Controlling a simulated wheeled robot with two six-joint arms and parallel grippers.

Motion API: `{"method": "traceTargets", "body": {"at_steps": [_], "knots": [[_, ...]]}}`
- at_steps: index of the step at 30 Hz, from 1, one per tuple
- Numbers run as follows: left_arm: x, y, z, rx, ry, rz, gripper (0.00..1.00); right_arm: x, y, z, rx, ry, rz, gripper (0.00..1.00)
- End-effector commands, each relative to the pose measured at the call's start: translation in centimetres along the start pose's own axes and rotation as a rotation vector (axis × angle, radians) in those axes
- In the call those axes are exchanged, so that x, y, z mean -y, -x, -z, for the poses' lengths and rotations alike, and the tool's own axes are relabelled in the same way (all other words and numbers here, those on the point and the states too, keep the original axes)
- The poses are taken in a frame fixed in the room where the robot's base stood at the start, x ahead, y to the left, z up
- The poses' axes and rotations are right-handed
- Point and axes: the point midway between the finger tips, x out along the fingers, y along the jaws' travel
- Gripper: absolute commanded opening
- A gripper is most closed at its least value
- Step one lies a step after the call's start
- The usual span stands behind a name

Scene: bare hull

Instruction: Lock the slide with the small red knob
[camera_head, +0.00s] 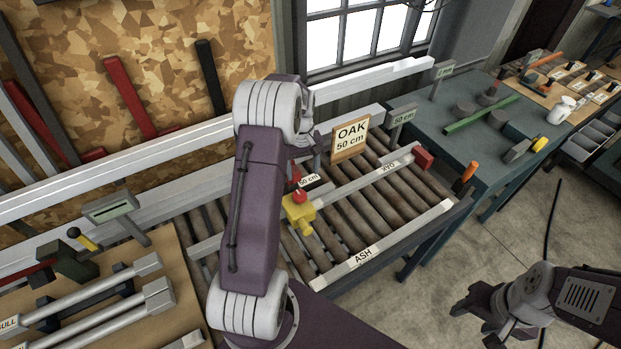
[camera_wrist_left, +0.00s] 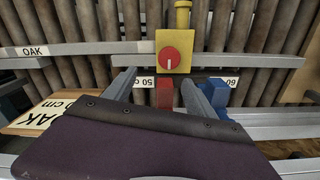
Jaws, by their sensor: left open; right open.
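The slide is a yellow block (camera_head: 296,214) at the left end of a pale bar marked OAK, above the rollers. Its small red knob (camera_head: 299,197) is on its upper face. In the left wrist view, the yellow block (camera_wrist_left: 169,43) shows the round red knob (camera_wrist_left: 168,59) facing the camera, with a pale line across it. My left gripper (camera_wrist_left: 158,86) is open and empty, its fingers pointing toward the block, apart from the knob. In the head view my left arm partly hides this gripper. My right gripper (camera_head: 484,312) is open and empty at the lower right, away from the bench.
A sign reading OAK 50 cm (camera_head: 350,138) stands behind the rollers. A red end block (camera_head: 423,158) is at the bar's right end. In the wrist view, a red block (camera_wrist_left: 164,93) and a blue block (camera_wrist_left: 215,92) are close to my left fingers. An ASH bar (camera_head: 385,246) runs along the front.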

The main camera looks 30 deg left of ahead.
Motion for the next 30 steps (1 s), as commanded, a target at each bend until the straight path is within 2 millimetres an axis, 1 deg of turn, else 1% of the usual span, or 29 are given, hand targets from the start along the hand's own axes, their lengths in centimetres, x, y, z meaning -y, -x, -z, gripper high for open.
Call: {"method": "traceTargets", "body": {"at_steps": [1,2,5,8,11,15,18,21,24,30], "knots": [[1.2,-0.7,0.0,0.023,0.025,0.011,0.65,0.0,0.4,0.0,0.0,0.0,0.0,0.53],[1.6,-0.8,0.0,0.027,0.033,0.013,0.65,0.0,0.4,0.0,0.0,0.0,0.0,0.53],[1.8,-0.8,0.2,0.024,0.039,0.012,0.65,0.0,0.3,0.0,0.0,0.0,0.0,0.53],[1.8,-1.5,0.1,0.026,0.036,0.013,0.65,0.0,0.5,0.0,0.0,0.0,0.0,0.53],[1.8,-3.3,-0.1,0.029,0.036,0.014,0.65,0.0,1.0,0.1,0.0,0.0,0.0,0.53],[1.8,-6.2,-0.1,0.028,0.035,0.014,0.65,0.0,1.8,0.2,0.0,0.0,0.0,0.53],[1.8,-8.0,-0.1,0.026,0.034,0.013,0.65,0.0,2.2,0.2,0.0,0.0,0.0,0.53],[1.8,-9.2,-0.1,0.024,0.034,0.012,0.65,0.0,2.4,0.2,0.0,0.0,0.0,0.53],[1.8,-9.8,-0.1,0.024,0.034,0.012,0.65,0.0,2.4,0.2,0.0,0.0,0.0,0.53],[1.7,-9.9,-0.1,0.022,0.034,0.011,0.65,0.0,2.4,0.2,0.0,0.0,0.0,0.53]]}}
